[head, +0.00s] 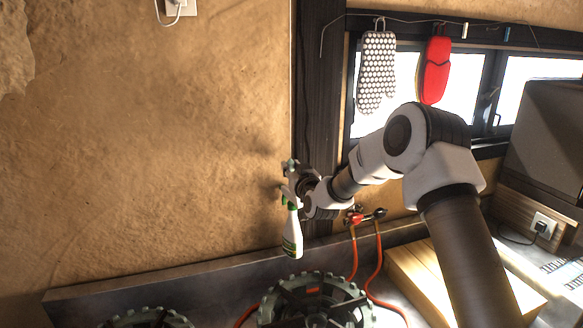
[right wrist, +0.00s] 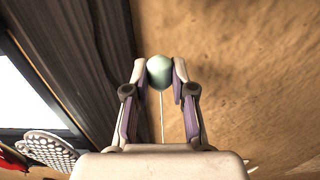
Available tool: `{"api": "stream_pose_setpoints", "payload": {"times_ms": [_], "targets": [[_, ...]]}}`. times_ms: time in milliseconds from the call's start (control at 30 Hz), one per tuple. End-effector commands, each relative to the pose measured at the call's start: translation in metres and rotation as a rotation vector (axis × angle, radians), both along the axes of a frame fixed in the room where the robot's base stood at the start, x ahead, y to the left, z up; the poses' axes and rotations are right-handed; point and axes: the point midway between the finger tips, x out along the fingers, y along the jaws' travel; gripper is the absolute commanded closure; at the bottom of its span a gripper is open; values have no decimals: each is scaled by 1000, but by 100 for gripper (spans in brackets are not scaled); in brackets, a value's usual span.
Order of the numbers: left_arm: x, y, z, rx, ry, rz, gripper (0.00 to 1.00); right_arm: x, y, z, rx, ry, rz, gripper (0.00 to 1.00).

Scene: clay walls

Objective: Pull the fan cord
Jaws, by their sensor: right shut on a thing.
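My right gripper (head: 290,178) is at the wall beside the dark window post in the head view. In the right wrist view its two fingers (right wrist: 160,74) are closed on a rounded pale green knob (right wrist: 160,68). A thin pale cord (right wrist: 162,118) shows between the fingers, running from the knob towards the palm. The fan itself is not in view. My left gripper is not in view.
A white and green spray bottle (head: 292,238) is upright just below my right gripper. A spotted mitt (head: 377,75) and a red mitt (head: 435,70) hang at the window. Below are gas burners (head: 315,300), orange hoses (head: 378,268) and a wooden board (head: 420,285).

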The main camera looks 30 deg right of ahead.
Motion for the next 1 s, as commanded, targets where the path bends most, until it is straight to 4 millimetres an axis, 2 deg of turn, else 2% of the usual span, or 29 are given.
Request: {"api": "stream_pose_setpoints", "payload": {"times_ms": [133,767,800,967,1000], "targets": [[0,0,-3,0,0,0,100,0,0,-4,0,1,0,92],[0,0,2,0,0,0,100,0,0,7,0,2,0,92],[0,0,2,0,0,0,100,0,0,7,0,2,0,62],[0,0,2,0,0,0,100,0,0,7,0,1,0,5],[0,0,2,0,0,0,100,0,0,7,0,1,0,0]]}}
